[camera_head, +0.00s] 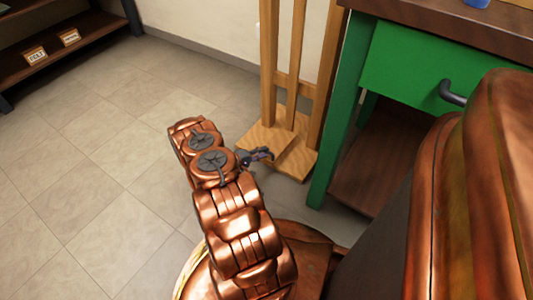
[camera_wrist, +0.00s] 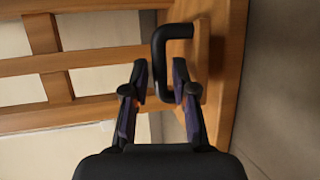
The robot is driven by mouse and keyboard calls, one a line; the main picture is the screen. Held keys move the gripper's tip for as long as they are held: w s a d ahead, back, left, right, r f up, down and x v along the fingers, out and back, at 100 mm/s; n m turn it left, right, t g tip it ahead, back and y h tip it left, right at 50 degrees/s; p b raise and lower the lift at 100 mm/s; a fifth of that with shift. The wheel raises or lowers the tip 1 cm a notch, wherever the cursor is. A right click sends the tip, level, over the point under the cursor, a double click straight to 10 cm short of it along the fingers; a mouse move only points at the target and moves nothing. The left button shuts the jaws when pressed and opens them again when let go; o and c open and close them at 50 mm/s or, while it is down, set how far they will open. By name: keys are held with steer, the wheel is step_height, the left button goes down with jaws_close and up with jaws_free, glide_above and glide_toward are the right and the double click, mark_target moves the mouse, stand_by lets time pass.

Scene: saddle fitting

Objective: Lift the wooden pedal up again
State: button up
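The wooden pedal (camera_head: 298,162) is a light wood board low at the foot of the slatted wooden frame. In the wrist view a wooden board (camera_wrist: 226,75), seen turned sideways, carries a black U-shaped handle (camera_wrist: 160,62). My gripper (camera_wrist: 160,72) has its two dark fingers apart, one on each side of the handle's long bar in the picture. I cannot tell whether either finger touches it. In the head view my gripper (camera_head: 262,155) is small, just over the wooden boards, and my arm partly hides the area. The pedal's exact tilt is unclear.
The wooden frame's upright slats (camera_head: 293,65) stand behind the pedal, against the wall. A green table with a drawer (camera_head: 412,65) stands close on the right. A dark shelf (camera_head: 75,60) is at the far left. The tiled floor (camera_head: 100,150) on the left is clear.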

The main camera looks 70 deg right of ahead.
steer(key=shift+b+x, duration=0.3)
steer(key=shift+x, duration=0.9)
steer(key=shift+c, duration=0.4)
jaws_close()
